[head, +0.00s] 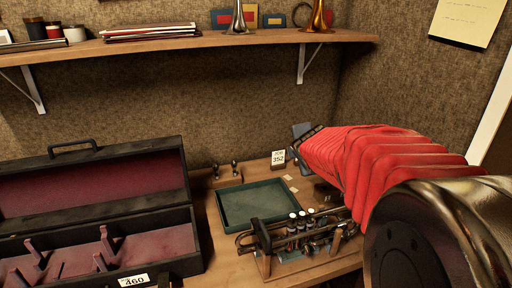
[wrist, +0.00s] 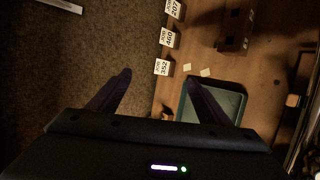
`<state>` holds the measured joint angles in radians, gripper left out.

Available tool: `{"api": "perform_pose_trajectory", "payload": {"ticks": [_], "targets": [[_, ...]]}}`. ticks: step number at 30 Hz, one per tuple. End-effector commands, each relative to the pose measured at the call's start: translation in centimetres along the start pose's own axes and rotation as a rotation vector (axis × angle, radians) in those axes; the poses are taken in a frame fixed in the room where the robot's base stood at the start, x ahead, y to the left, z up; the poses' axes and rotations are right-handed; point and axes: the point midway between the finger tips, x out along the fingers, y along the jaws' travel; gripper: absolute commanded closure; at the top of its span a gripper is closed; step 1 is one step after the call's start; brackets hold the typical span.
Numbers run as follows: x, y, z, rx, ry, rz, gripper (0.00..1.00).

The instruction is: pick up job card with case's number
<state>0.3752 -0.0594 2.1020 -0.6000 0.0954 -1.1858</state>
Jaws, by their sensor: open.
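The open black case (head: 95,235) at the left of the head view bears a white tag (head: 133,281) reading 460. In the wrist view three white job cards stand in a row along the back of the bench: the 460 card (wrist: 167,38) in the middle, the 207 card (wrist: 174,9) above it and the 352 card (wrist: 162,67) below it. The 352 card also shows in the head view (head: 278,158); the other two are hidden there behind my arm. My gripper (wrist: 157,90) is open and empty, its fingers apart from the cards.
A green tray (head: 262,203) lies on the bench, with a trumpet (head: 300,232) on a wooden stand in front. Small pale squares (wrist: 206,72) lie near the cards. A shelf (head: 190,45) with papers and horns overhangs the back.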

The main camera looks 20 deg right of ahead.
Motion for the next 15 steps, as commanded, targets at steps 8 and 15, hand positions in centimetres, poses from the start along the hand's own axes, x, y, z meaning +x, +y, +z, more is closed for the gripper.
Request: {"api": "perform_pose_trajectory", "payload": {"ticks": [8,15], "targets": [[7.8,0.1,3.7,-0.474,0.007,0.096,0.28],[13.7,-1.9,6.1,-0.889,0.036,0.188,0.28]]}}
